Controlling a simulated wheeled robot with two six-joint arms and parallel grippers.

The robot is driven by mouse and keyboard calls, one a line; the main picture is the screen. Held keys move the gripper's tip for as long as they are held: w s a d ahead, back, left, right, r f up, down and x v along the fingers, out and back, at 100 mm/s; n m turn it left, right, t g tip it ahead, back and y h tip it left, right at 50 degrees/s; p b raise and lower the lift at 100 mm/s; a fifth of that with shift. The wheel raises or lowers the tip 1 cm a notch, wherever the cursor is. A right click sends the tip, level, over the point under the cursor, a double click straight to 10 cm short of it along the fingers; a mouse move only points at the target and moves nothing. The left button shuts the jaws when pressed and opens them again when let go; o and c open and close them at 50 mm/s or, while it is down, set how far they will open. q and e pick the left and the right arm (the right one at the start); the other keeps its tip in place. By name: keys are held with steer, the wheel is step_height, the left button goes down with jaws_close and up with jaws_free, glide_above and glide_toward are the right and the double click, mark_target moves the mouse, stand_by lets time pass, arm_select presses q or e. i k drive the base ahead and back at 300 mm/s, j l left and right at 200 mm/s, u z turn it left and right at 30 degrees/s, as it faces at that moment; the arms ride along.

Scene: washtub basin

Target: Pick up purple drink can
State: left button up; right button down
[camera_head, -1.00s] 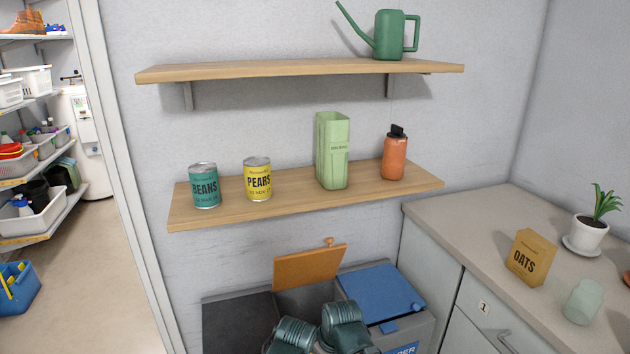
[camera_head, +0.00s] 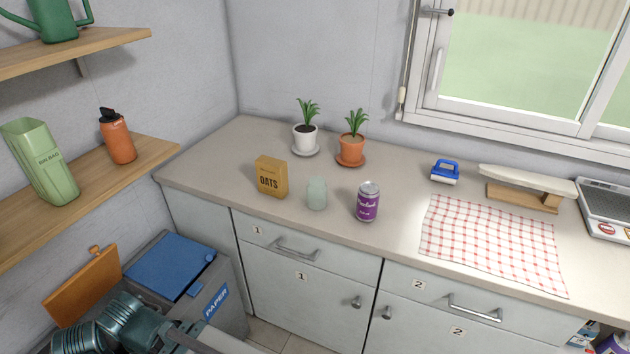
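The purple drink can (camera_head: 368,203) has a silver top and stands upright near the front edge of the counter (camera_head: 400,235), above the gap between cupboards 1 and 2. A pale green jar (camera_head: 317,194) stands just left of it. Parts of my arms show at the bottom left, over the bins and well away from the can. No gripper fingertips can be made out in the head view.
The oats box (camera_head: 271,177) stands left of the jar. Two potted plants stand behind, in a white pot (camera_head: 306,138) and a terracotta pot (camera_head: 351,149). A checked cloth (camera_head: 490,243) lies to the right. The bin with the blue lid (camera_head: 170,266) is at lower left.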

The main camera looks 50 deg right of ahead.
mark_target(368, 196)
steer(key=z, duration=2.05)
steer(key=l, duration=0.15)
